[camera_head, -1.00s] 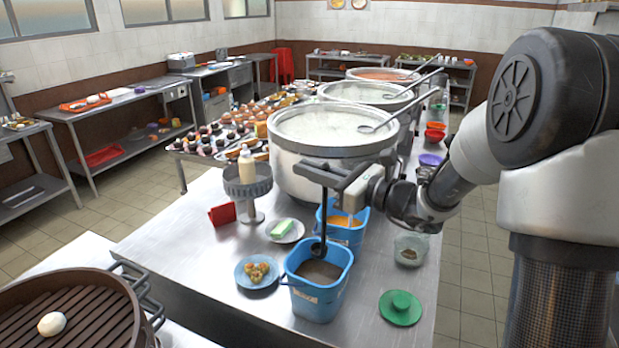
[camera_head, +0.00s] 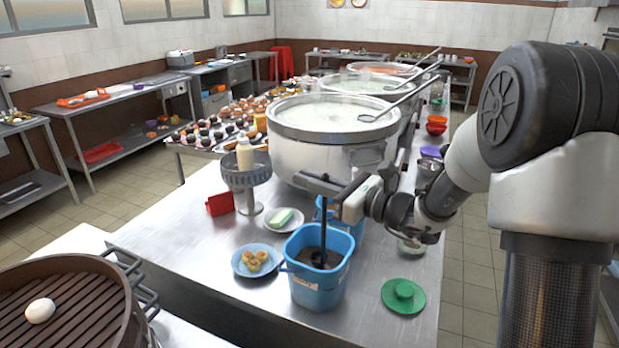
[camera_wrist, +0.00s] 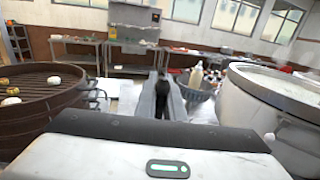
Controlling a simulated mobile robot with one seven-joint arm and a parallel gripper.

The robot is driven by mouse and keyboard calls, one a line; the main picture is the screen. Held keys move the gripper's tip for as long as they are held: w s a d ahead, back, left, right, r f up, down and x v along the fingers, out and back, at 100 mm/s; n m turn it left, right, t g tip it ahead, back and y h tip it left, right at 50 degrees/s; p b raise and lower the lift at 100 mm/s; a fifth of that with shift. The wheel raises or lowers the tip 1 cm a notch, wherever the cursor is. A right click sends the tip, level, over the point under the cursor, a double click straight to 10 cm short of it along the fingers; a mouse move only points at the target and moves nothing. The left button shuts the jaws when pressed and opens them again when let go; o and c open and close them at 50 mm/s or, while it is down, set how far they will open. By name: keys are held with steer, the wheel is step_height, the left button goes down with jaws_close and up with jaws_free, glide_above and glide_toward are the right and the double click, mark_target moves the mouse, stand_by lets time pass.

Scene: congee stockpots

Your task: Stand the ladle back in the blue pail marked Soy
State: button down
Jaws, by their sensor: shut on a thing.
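My gripper (camera_head: 330,187) is shut on the upper end of the dark ladle (camera_head: 323,228), which hangs roughly upright below it. The ladle's lower end is inside the mouth of the front blue pail (camera_head: 316,292), which holds dark liquid and has a small pale label on its front that I cannot read. I cannot tell whether the ladle touches the pail's bottom. A second blue pail (camera_head: 357,225) stands just behind, mostly hidden by the front pail and my gripper. In the wrist view my gripper's fingers (camera_wrist: 162,90) show with the dark ladle end between them.
A large steel pot (camera_head: 325,160) stands close behind the gripper. A blue plate with food (camera_head: 243,270), a plate with a green block (camera_head: 298,220) and a green lid (camera_head: 403,295) surround the pails. A grey pedestal bowl (camera_head: 247,178) stands left; a brown steamer (camera_head: 70,310) is front left.

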step_height(320, 180, down, 10)
steer(key=b, duration=0.7)
steer(key=shift+r, duration=0.1)
stand_by(0.4)
steer(key=c, duration=1.8)
jaws_free()
steer(key=shift+o, duration=0.2)
steer(key=shift+d, duration=0.15)
